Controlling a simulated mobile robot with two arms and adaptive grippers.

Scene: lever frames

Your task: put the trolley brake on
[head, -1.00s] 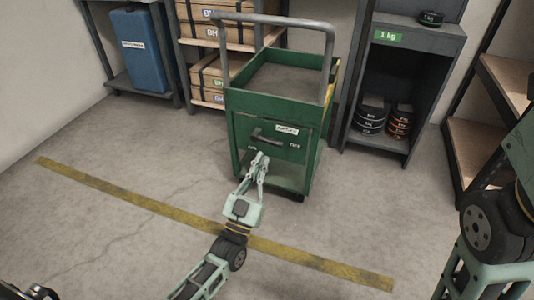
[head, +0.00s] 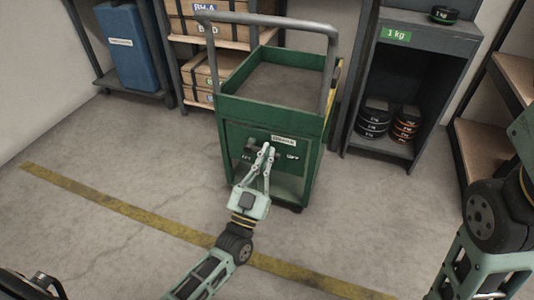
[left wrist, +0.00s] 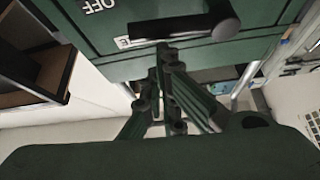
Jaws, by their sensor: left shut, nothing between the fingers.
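The green trolley (head: 270,107) stands upright in the middle of the head view. Its front panel carries a black brake lever (head: 250,145), with a label above and OFF marked at right. The left wrist view shows the lever (left wrist: 180,28) upside down, lying roughly level. Its round knob points away from the OFF mark, toward the left mark in the head view. My left gripper (head: 268,148) is shut and empty, its tips at the lever and hiding its right part. I cannot tell whether they touch it. My right gripper is not in view.
A yellow floor stripe (head: 120,208) crosses the floor under my left arm. A grey cabinet (head: 385,148) with stacked weights is right of the trolley. The floor at left is clear.

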